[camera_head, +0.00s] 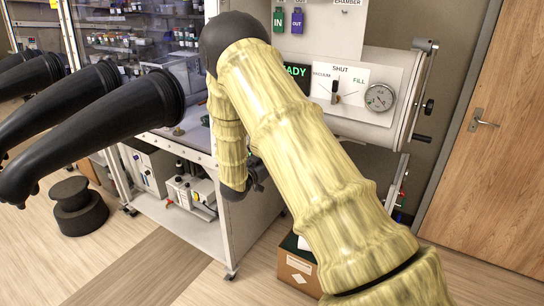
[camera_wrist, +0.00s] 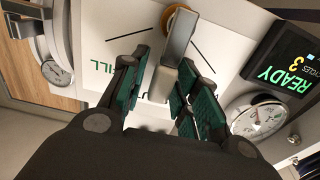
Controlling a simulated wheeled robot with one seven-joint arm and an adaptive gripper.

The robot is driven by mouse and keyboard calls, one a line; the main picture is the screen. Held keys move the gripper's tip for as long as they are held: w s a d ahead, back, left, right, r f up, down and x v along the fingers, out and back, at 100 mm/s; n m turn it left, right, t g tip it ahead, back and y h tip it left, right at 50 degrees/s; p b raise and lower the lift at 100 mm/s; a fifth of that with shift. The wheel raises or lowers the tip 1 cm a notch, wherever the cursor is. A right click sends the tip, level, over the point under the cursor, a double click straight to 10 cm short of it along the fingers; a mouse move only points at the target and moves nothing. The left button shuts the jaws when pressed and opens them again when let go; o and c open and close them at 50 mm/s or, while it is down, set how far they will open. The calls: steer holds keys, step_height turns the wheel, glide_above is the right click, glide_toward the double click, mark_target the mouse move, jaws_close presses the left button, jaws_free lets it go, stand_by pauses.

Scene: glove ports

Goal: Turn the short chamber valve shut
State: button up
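In the wrist view a valve lever (camera_wrist: 178,40), a light grey bar on a tan round hub, stands on a white panel (camera_wrist: 110,22). The panel is seen upside down, with the word FILL (camera_wrist: 105,61) at left and a slanting tick line on each side of the lever. The lever points down the picture; lettering behind the fingers is mostly hidden. My gripper (camera_wrist: 165,88) has its green-padded fingers apart, one each side of the lever's lower part. I cannot tell whether they touch it. In the head view my arm hides this lever.
The READY display (camera_wrist: 290,72) and a gauge (camera_wrist: 256,118) are close at the gripper's right. Another gauge (camera_wrist: 55,68) is at left. In the head view a large chamber (camera_head: 395,60) has its own valve lever (camera_head: 335,92). A cardboard box (camera_head: 298,268) stands below.

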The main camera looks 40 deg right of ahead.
stand_by(0.3)
steer(key=v, duration=1.2)
stand_by(0.3)
steer(key=s+a+f+n+y+b, duration=0.1)
steer(key=s+a+f+n+y, duration=0.25)
steer(key=f, duration=0.55)
steer(key=s+a+f+n+t+y, duration=0.1)
steer(key=s+a+f+n+y, duration=0.15)
steer(key=s+f, duration=0.45)
steer(key=s+a+f+n+y+b, duration=0.1)
steer(key=s+a+f+n+y, duration=0.2)
steer(key=f, duration=0.8)
steer(key=s+a+f+n+g+y, duration=0.2)
steer(key=s+a+f+g+y, duration=0.1)
steer(key=s, duration=1.2)
steer(key=s+a+f+n+g+y+b, duration=0.1)
steer(key=s+a+f+g+y, duration=0.3)
steer(key=s, duration=1.2)
steer(key=a+f+n, duration=0.1)
steer(key=a+f, duration=0.3)
steer(key=f, duration=0.1)
steer(key=shift+g+y, duration=0.3)
steer(key=shift+g, duration=0.1)
